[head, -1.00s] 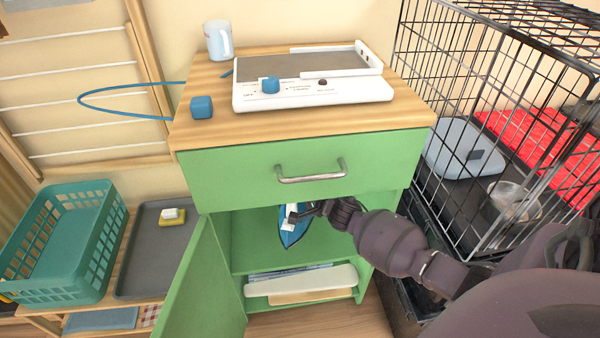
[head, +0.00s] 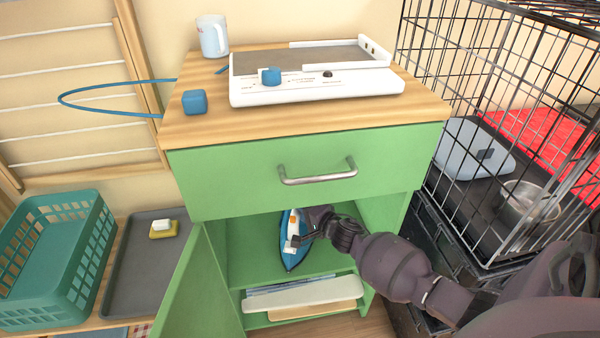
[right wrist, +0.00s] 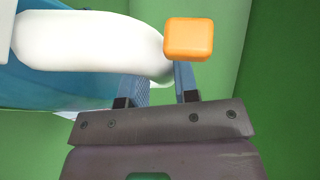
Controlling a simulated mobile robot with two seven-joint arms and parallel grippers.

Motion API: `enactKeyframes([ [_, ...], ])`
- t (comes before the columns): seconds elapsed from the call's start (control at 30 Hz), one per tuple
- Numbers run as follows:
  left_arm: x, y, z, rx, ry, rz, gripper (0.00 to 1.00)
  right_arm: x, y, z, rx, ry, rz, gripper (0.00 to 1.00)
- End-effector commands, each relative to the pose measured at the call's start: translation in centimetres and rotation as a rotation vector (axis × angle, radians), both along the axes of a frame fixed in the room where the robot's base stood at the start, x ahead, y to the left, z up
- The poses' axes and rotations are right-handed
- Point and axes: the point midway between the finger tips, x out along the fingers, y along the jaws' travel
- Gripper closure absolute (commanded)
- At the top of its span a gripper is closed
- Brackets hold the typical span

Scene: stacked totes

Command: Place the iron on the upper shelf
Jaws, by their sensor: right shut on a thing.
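The iron (head: 291,256) is blue and white with an orange part. In the head view it is inside the open green cabinet, over the upper shelf (head: 240,271), its tip toward the front. I cannot tell whether its sole touches the shelf. My right gripper (head: 303,240) reaches in from the right and is shut on the iron. In the right wrist view the gripper fingers (right wrist: 160,85) are at the white handle (right wrist: 95,45), with the orange part (right wrist: 188,39) beside them. My left gripper is not in view.
The green door (head: 190,285) stands open on the left. The drawer (head: 310,170) is shut above the opening. White and grey boards (head: 300,295) lie on the lower shelf. A wire cage (head: 480,120) stands on the right, a teal basket (head: 60,255) on the left.

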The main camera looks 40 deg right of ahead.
Motion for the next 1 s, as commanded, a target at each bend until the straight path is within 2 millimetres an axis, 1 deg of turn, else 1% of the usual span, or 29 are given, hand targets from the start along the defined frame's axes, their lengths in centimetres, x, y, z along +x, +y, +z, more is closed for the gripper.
enactKeyframes([
  [0.03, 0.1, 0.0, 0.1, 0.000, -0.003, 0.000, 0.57, 0.3, 0.0, 0.6, 0.000, -0.010, 0.001, 1.00],
  [0.1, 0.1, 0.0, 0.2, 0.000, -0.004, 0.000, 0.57, 0.3, 0.0, 0.6, 0.000, -0.011, 0.001, 1.00],
  [0.37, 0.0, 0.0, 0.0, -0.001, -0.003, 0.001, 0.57, 0.2, 0.0, 0.3, 0.001, -0.009, 0.002, 1.00],
  [0.4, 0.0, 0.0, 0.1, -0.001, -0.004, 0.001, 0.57, 0.1, 0.0, -0.1, 0.000, -0.002, 0.000, 0.69],
  [0.53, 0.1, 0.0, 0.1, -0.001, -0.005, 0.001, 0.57, 0.1, 0.0, 0.0, 0.000, -0.003, 0.000, 0.49],
  [0.57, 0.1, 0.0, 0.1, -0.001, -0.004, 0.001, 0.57, 0.1, 0.0, 0.0, 0.000, -0.002, 0.000, 0.46],
  [0.8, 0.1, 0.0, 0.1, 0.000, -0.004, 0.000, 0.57, 0.0, 0.0, -0.1, 0.000, -0.001, 0.000, 0.46],
  [0.9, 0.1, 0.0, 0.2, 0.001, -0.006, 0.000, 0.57, 0.1, 0.0, 0.2, -0.001, -0.003, 0.000, 0.46],
  [1.0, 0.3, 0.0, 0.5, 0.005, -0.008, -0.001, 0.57, -0.7, -0.1, 0.5, 0.000, -0.003, -0.001, 0.46],
])
